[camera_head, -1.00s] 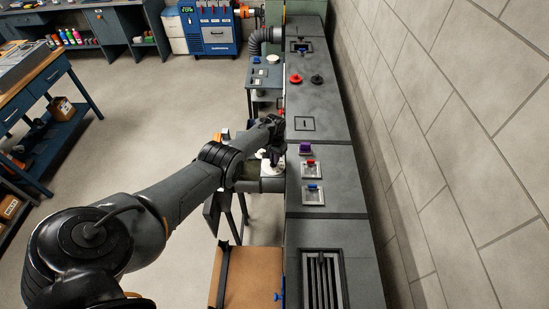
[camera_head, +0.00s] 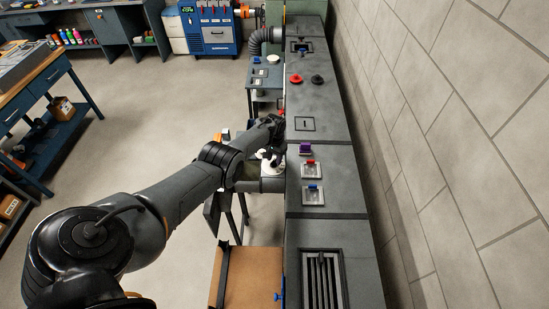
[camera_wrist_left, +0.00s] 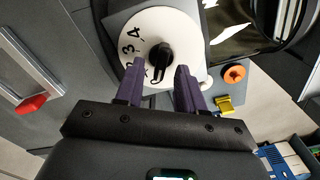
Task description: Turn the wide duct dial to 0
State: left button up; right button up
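The duct dial (camera_wrist_left: 157,22) is a white disc with black numbers and a black knob (camera_wrist_left: 160,58) at its centre. In the left wrist view 2, 3 and 4 can be read on its left side; a pointer and the 0 cannot be made out. My left gripper (camera_wrist_left: 160,72) is open, its two purple fingers apart on either side of the knob's near end. Contact with the knob cannot be told. In the head view the white dial (camera_head: 272,166) is partly hidden by my left gripper (camera_head: 275,150). My right gripper is not in view.
A brown board (camera_head: 253,280) lies in front. In the wrist view, an orange ring (camera_wrist_left: 235,74) and yellow piece (camera_wrist_left: 224,105) lie right.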

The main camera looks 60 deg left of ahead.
aim_at(274, 160)
pick_arm(q)
notch_tip(274, 160, up, 11)
jog(key=p, duration=0.7)
jog(key=shift+f, duration=0.2)
